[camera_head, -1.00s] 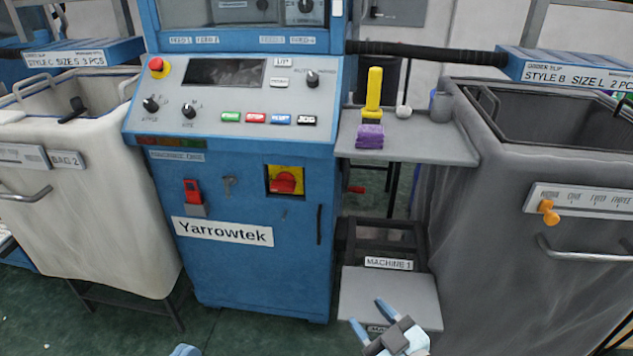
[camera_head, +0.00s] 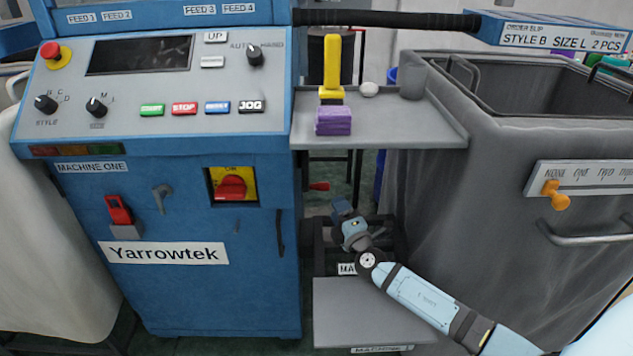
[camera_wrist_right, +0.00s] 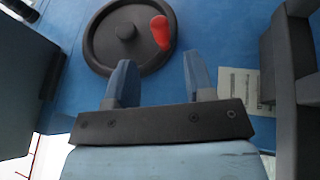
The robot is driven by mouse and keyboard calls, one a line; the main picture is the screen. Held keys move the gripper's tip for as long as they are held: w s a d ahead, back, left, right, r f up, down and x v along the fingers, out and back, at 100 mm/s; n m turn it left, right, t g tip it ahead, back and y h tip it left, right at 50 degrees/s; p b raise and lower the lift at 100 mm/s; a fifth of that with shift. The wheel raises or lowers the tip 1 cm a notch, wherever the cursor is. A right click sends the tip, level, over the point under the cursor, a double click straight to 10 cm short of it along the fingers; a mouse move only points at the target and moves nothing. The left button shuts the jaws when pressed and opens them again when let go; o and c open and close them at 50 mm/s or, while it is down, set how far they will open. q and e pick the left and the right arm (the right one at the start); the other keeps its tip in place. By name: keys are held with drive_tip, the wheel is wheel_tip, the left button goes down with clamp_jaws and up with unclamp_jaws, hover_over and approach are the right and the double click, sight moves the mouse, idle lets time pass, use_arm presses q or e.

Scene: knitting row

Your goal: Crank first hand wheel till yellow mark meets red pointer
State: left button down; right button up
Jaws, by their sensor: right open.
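The hand wheel (camera_wrist_right: 105,45), a black disc with a central hub and a red crank handle (camera_wrist_right: 160,32), is on a blue panel in the right wrist view. A red knob (camera_head: 319,186), seemingly that handle, sticks out past the blue machine's right side in the head view. My right gripper (camera_wrist_right: 158,78) is open and empty, its two blue fingers pointing toward the wheel but apart from it. In the head view my right gripper (camera_head: 343,207) is in the gap beside the machine. I see no yellow mark or red pointer on the wheel. My left gripper is out of view.
The blue machine (camera_head: 200,295) stands left of the gap, a grey bin (camera_head: 450,180) right of it. A grey shelf (camera_head: 400,135) with a yellow-handled tool (camera_head: 332,65) and purple block (camera_head: 333,121) overhangs the gap. A grey plate (camera_head: 365,305) lies low below my arm.

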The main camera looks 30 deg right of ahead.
drive_tip(key=x, duration=1.1)
drive_tip(key=shift+b, duration=0.45)
drive_tip(key=shift+w, duration=0.1)
drive_tip(key=shift+a, duration=0.1)
clamp_jaws()
